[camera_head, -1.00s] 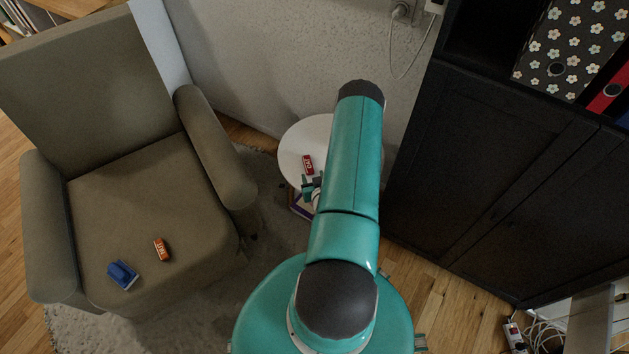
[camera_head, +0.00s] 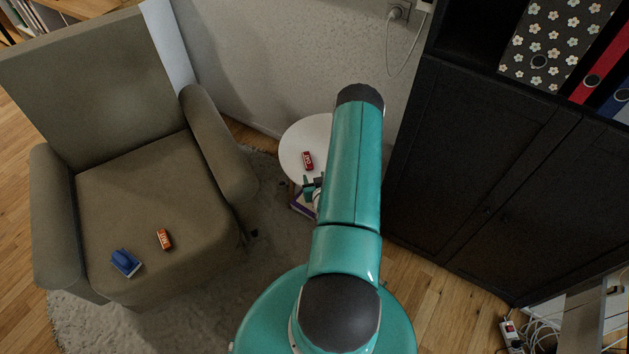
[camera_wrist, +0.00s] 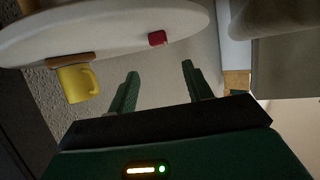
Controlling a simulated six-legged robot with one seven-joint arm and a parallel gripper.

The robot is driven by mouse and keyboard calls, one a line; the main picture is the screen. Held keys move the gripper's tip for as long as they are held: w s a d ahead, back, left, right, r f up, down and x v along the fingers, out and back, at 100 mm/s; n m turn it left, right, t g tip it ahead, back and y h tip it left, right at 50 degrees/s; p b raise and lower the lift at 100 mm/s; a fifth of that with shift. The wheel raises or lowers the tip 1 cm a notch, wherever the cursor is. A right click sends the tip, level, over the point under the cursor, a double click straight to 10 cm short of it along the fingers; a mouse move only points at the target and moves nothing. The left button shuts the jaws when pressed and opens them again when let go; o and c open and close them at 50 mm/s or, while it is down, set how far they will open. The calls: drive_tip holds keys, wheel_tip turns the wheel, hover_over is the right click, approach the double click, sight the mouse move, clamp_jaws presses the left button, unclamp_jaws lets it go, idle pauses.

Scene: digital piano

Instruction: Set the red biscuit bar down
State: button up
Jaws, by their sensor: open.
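The red biscuit bar (camera_head: 308,160) lies on the round white side table (camera_head: 292,146). My gripper (camera_head: 310,183) is on the near side of the bar, apart from it, partly hidden by my teal arm. In the wrist view the picture looks upside down. There my gripper (camera_wrist: 160,68) has its two green fingers spread, with nothing between them. The red bar (camera_wrist: 157,39) rests on the white table (camera_wrist: 110,28) beyond the fingertips.
A yellow mug (camera_wrist: 78,83) stands on the table in the wrist view; my arm hides it in the head view. An armchair (camera_head: 150,190) at left holds an orange bar (camera_head: 164,239) and a blue object (camera_head: 126,262). A black cabinet (camera_head: 480,170) stands at right.

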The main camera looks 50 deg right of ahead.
drive_tip(key=shift+s+r, duration=0.1)
drive_tip(key=shift+w, duration=0.2)
drive_tip(key=w+a+r+n+y, duration=0.1)
drive_tip(key=w+r, duration=0.5)
drive_tip(key=r, duration=0.2)
drive_tip(key=w+a+r+n+y, duration=0.1)
drive_tip(key=w+a+r+n, duration=0.1)
drive_tip(key=w+r, duration=0.45)
drive_tip(key=w+a+r+n+g+y, duration=0.1)
drive_tip(key=a+r, duration=0.5)
drive_tip(key=r, duration=0.4)
drive_tip(key=w+a+r+n+g+y, duration=0.1)
drive_tip(key=a+r, duration=0.6)
drive_tip(key=r, duration=0.3)
drive_tip(key=s+a+r+y, duration=0.1)
drive_tip(key=s+a+r, duration=0.3)
drive_tip(key=a+r, duration=0.4)
drive_tip(key=s+a+r+n+g+y, duration=0.1)
drive_tip(key=s+a+r, duration=0.4)
drive_tip(key=s+a, duration=0.3)
drive_tip(key=s+a+r+n+g+y, duration=0.1)
drive_tip(key=s+a+r+g+y, duration=0.1)
drive_tip(key=s+a+r, duration=0.3)
drive_tip(key=s+a, duration=0.3)
drive_tip(key=s, duration=0.4)
drive_tip(key=shift+n, duration=0.3)
